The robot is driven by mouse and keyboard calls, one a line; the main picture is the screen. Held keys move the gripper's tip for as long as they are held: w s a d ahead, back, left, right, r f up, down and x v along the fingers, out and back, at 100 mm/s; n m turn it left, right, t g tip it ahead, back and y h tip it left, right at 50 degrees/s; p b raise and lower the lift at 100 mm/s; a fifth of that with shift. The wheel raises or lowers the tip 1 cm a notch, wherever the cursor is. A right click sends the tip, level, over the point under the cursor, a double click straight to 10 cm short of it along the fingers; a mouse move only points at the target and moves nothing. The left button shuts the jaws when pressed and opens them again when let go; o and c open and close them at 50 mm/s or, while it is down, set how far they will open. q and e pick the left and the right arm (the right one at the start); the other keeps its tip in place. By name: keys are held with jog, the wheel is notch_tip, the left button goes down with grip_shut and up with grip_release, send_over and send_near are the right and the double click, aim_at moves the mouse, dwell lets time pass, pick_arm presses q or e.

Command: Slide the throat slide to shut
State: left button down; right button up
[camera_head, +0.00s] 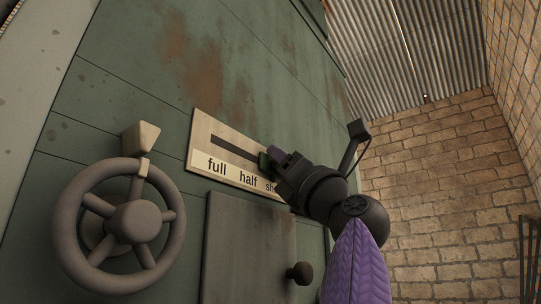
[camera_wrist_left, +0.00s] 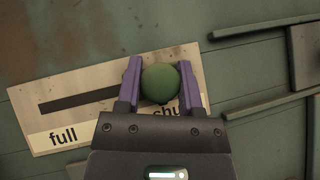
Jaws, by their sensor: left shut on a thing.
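The throat slide's knob is a round green ball, seen clearly in the left wrist view (camera_wrist_left: 161,84) between the two purple fingers. In the head view a small part of the knob (camera_head: 265,160) shows beside the fingertips. My left gripper (camera_head: 270,156) is shut on the knob, and its fingers also show in the left wrist view (camera_wrist_left: 161,82). The label plate (camera_head: 203,136) has a dark slot (camera_head: 228,147) and the words "full", "half" and "shut". The knob is at the right end of the visible slot, by "shut". The gripper hides part of that word and the slot's end.
A spoked handwheel (camera_head: 133,222) with a pale pointer block (camera_head: 140,139) above it stands left of the plate. A door panel (camera_head: 243,245) with a dark knob (camera_head: 299,273) lies below. A brick wall (camera_head: 440,170) is at the right.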

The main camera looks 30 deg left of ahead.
pick_arm(q)
jog(key=shift+w, duration=0.4)
jog(key=shift+s+r, duration=0.1)
jog(key=c, duration=0.7)
grip_release()
jog(key=o, duration=0.5)
jog(key=shift+w+d, duration=0.1)
jog(key=shift+w, duration=0.25)
jog(key=shift+c, duration=0.2)
pick_arm(e)
jog(key=shift+w, duration=0.15)
pick_arm(q)
jog(key=shift+s, duration=0.15)
